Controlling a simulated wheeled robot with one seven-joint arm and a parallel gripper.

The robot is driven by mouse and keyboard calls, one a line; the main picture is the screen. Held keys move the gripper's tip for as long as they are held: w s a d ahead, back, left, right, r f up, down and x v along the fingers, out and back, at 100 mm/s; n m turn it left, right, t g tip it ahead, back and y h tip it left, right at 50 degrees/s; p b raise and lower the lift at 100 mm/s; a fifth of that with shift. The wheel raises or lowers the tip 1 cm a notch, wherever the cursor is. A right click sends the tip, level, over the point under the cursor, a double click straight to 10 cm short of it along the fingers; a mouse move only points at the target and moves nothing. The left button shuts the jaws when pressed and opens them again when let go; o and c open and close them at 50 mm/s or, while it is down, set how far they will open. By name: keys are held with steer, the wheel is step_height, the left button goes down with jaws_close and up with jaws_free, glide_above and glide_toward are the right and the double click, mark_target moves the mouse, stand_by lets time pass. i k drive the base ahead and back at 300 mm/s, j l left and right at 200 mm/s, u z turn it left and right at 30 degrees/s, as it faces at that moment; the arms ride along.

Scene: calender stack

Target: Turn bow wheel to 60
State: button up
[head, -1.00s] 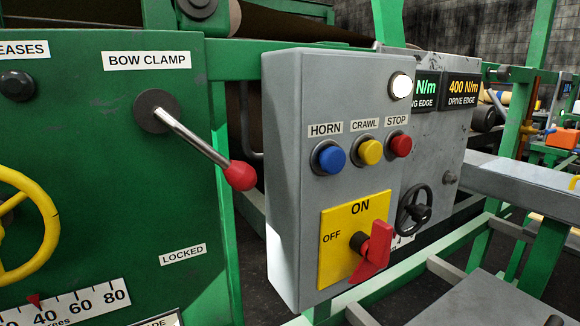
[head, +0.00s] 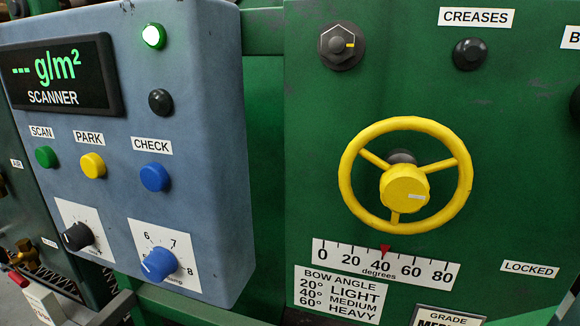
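The yellow bow wheel (head: 459,205) is on the green panel (head: 530,110) at the right in the head view. It has a rim, three spokes and a yellow hub with a small pale mark on its lower right. Below it is a white degrees scale (head: 340,268) marked 0 to 80. A red pointer (head: 385,248) stands at about 40 on the scale. Under the scale, a bow angle label (head: 338,294) reads 20° light, 40° medium, 60° heavy. My gripper is not in view, and nothing touches the wheel.
At the left is a blue-grey scanner box (head: 215,130) with buttons, knobs and a lit green lamp (head: 153,36). It stands out left of the wheel. The space before the wheel looks clear.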

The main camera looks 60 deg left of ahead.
mark_target(405, 187)
steer(key=u, duration=1.05)
